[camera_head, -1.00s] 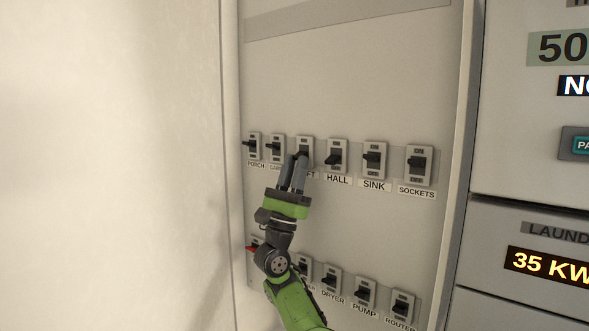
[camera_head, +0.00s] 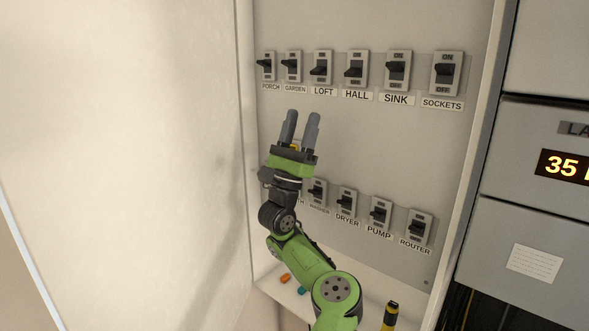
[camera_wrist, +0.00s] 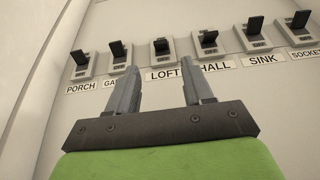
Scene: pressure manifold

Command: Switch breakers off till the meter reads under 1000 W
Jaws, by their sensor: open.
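The upper breaker row has PORCH (camera_head: 266,66), GARDEN (camera_head: 291,66), LOFT (camera_head: 321,68), HALL (camera_head: 355,69), SINK (camera_head: 397,71) and SOCKETS (camera_head: 446,73), each with a black lever. The lower row shows WASHER (camera_head: 318,191), DRYER (camera_head: 347,202), PUMP (camera_head: 381,213) and ROUTER (camera_head: 419,227); my arm hides its left end. I cannot tell each lever's setting surely. My gripper (camera_head: 301,122) is open and empty, between the rows in the picture. In the wrist view its fingers point up beneath the LOFT breaker (camera_wrist: 161,48), touching no lever. The watt meter is not in view now.
A cabinet at right carries a display reading 35 (camera_head: 563,167), cut off by the frame, and a paper note (camera_head: 534,263). Small orange and teal pieces (camera_head: 293,284) lie on a ledge below the panel. A yellow-black tool (camera_head: 390,315) stands nearby. A pale wall is at left.

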